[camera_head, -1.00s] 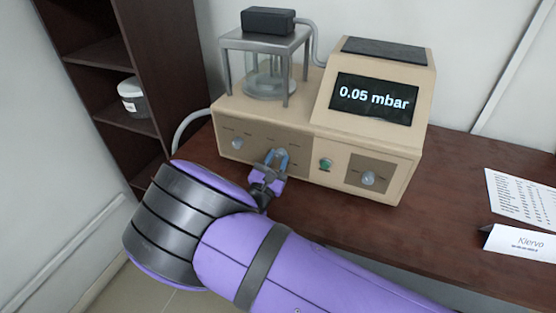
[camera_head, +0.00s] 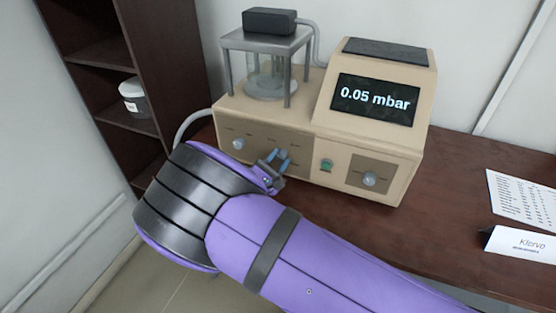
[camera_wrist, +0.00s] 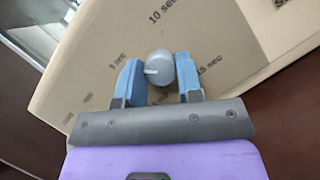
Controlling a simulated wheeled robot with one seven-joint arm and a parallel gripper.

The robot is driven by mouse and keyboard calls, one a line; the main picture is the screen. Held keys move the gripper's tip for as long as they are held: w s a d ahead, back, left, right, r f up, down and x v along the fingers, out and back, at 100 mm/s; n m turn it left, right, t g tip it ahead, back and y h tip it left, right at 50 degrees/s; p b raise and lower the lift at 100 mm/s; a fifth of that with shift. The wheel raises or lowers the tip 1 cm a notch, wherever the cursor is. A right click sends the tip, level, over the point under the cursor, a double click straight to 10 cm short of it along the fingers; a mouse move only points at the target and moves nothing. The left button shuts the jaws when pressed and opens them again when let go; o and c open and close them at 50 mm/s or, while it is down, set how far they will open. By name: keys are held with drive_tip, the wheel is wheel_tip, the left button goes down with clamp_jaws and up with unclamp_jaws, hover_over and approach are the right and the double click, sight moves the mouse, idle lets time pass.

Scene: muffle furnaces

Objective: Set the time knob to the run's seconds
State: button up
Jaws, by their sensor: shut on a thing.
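The beige machine (camera_head: 300,165) stands on the brown desk, with a lit screen (camera_head: 375,99) reading "0.05 mbar". In the wrist view the time knob (camera_wrist: 160,68) is a round grey knob with a white pointer line directed left in the picture. Around it are printed labels: "10 sec" (camera_wrist: 167,13) above, "15 sec" (camera_wrist: 118,59) at upper left and a "5 sec" label (camera_wrist: 210,64) at right. My gripper (camera_wrist: 158,84) has its blue fingers on both sides of the knob, shut on it. In the head view my gripper (camera_head: 274,159) hides the knob.
Another knob (camera_head: 238,144) is at the panel's left. A green button (camera_head: 327,165) and a further knob (camera_head: 370,178) are to the right. A glass chamber (camera_head: 270,75) stands on top.

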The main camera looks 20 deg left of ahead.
drive_tip(key=shift+f, duration=0.1)
drive_tip(key=o, duration=0.9)
drive_tip(key=v, duration=1)
drive_tip(key=shift+s+a+f, duration=0.1)
drive_tip(key=shift+s+a, duration=0.05)
drive_tip(key=shift+s, duration=0.25)
